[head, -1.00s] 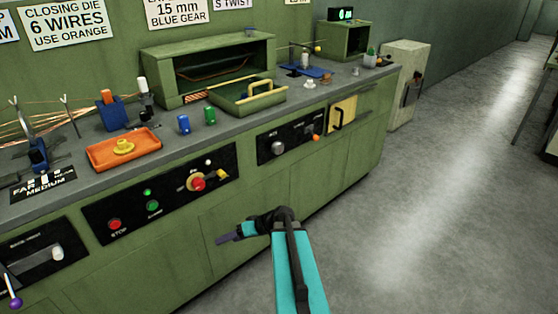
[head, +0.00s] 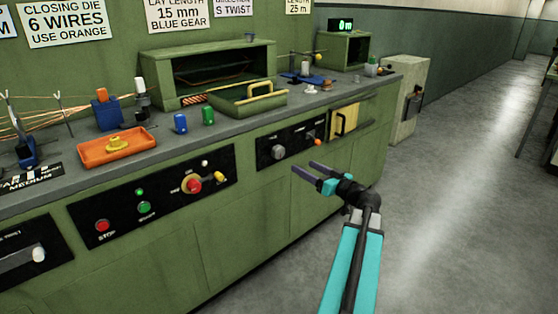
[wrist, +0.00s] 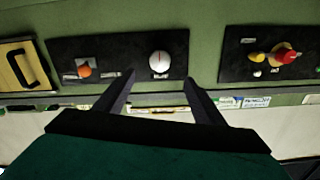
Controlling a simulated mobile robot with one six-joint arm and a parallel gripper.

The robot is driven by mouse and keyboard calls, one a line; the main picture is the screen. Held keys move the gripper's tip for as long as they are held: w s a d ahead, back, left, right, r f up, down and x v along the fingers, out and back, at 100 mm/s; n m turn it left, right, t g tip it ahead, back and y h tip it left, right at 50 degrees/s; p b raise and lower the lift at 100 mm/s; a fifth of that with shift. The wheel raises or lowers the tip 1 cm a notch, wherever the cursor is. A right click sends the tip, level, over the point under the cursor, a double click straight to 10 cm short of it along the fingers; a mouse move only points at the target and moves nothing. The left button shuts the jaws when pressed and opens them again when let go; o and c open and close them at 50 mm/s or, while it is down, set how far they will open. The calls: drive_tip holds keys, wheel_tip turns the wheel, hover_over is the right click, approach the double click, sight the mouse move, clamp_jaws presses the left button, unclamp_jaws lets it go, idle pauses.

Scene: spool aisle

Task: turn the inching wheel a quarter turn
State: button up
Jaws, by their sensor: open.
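A round pale knob (head: 278,152) on a black panel (head: 262,154) of the green bench front looks like the inching wheel, though its label is too small to read surely. In the wrist view the knob (wrist: 160,64) has a fine line across its face. My gripper (head: 302,167) is open and empty, in front of the bench below and right of the knob in the head view. In the wrist view the two fingertips (wrist: 160,77) lie either side of the knob's lower edge; contact with it does not show.
An orange lever (head: 317,139) sits on the same panel, with a yellow door (head: 345,121) beyond. Another panel holds a red stop button (head: 102,225), a green button (head: 144,207) and a red-and-yellow switch (head: 194,185). Open floor (head: 460,200) lies to the right.

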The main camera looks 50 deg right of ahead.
sight(280, 154)
drive_tip(key=shift+w, duration=0.1)
idle(0.3)
drive_tip(key=w, duration=0.9)
drive_tip(key=w+d+b, duration=0.1)
drive_tip(key=w, duration=0.3)
drive_tip(key=shift+w, duration=0.3)
drive_tip(key=shift+c, duration=0.4)
